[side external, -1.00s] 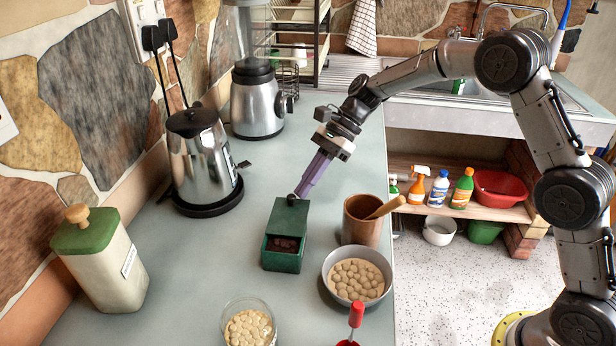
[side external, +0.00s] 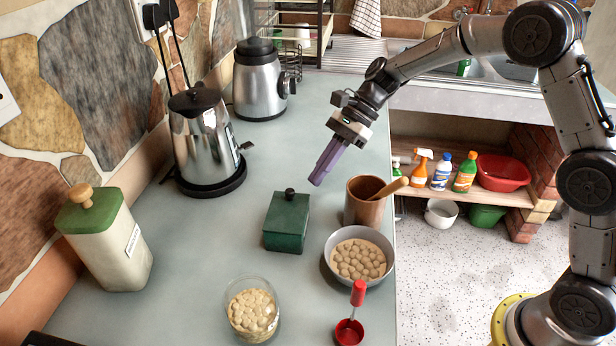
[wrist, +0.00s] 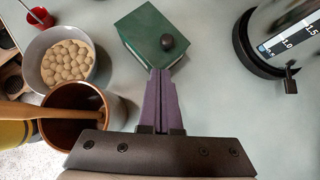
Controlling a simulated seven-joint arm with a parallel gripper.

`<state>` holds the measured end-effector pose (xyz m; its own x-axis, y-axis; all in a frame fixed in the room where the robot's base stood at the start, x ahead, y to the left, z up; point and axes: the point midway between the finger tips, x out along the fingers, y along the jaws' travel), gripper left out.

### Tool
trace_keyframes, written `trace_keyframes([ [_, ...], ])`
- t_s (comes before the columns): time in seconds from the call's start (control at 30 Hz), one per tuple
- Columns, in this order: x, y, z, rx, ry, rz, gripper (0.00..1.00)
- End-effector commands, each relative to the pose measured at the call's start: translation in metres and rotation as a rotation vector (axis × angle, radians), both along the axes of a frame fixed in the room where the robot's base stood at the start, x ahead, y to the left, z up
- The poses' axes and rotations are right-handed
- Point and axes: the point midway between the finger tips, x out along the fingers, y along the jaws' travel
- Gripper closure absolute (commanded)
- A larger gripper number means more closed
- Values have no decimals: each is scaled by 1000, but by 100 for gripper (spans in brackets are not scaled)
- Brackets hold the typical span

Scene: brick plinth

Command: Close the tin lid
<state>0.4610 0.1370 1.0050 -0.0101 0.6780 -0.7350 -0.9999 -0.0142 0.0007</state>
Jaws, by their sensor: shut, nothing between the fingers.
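The green tin (side external: 286,228) stands on the counter in the side view, its lid (side external: 289,208) down over the top with a dark round knob. No dark inside shows now. In the wrist view the lid (wrist: 150,38) covers the box, with its knob (wrist: 167,41) near one edge. My gripper (side external: 317,182) has purple fingers pressed together, with nothing between them. In the side view it hangs above and to the right of the tin, apart from it. In the wrist view the fingertips (wrist: 161,72) overlap the tin's near edge.
A brown mug with a wooden handle (side external: 365,203) and a grey bowl of round pieces (side external: 358,256) stand right of the tin. A glass jar (side external: 252,310) and red scoop (side external: 350,325) are in front. A kettle (side external: 205,150) stands behind left; counter left of the tin is clear.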

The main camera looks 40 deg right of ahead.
Motion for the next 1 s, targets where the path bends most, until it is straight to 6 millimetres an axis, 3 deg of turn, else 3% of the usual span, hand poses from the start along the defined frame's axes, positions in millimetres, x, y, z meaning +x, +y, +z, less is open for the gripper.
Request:
trace_keyframes([
  [0.1, 2, -22, 19, 0, -9, -4, 100],
  [0.4, 2, -60, 61, 0, -5, -2, 100],
  [0.63, 1, -70, 77, -1, -10, 3, 100],
  [0.73, -3, -65, 97, -8, -53, 14, 100],
  [0.87, -29, -53, 138, -33, -131, 41, 100],
  [1.0, -79, -47, 169, -115, -237, 97, 100],
])
